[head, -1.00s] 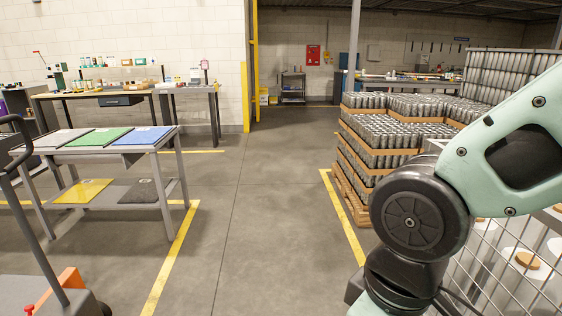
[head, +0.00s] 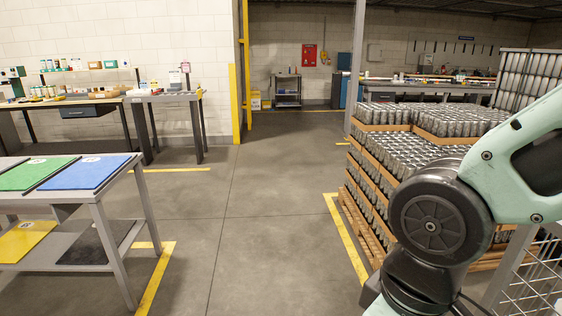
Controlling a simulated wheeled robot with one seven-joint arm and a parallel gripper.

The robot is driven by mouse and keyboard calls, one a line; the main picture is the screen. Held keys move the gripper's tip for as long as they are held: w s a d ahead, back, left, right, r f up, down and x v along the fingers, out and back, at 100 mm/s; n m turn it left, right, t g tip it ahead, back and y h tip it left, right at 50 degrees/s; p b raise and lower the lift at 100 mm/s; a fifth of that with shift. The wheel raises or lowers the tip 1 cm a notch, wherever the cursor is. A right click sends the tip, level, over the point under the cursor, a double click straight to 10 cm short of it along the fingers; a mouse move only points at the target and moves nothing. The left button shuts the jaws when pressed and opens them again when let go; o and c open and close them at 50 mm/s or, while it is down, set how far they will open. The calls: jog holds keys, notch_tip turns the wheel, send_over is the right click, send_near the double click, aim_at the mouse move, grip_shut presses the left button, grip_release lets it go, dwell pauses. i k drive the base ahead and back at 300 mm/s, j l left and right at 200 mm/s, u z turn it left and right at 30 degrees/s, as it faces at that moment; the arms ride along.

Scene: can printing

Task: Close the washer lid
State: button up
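No washer or washer lid can be made out in the head view. My arm shows at the right edge, with a pale green link and a dark round joint. My gripper is outside the view, so its state does not show.
A grey table (head: 118,212) with green and blue mats stands at the left. Stacked cans (head: 405,150) on a wooden pallet (head: 362,228) stand at the right, beside a wire mesh cage (head: 528,285). A workbench (head: 62,100) lines the left wall. The floor aisle (head: 255,200) between is clear.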

aim_at(343, 59)
jog(key=i, duration=9.75)
jog(key=i+z, duration=0.1)
jog(key=i, duration=0.85)
jog(key=i+j+z, duration=0.1)
jog(key=i, duration=0.9)
jog(key=i+l+z, duration=0.2)
jog(key=i, duration=0.45)
jog(key=i+j+z, duration=0.2)
jog(key=i, duration=0.5)
jog(key=i+z, duration=0.2)
jog(key=i, duration=0.45)
jog(key=i+z, duration=0.15)
jog(key=i, duration=2.1)
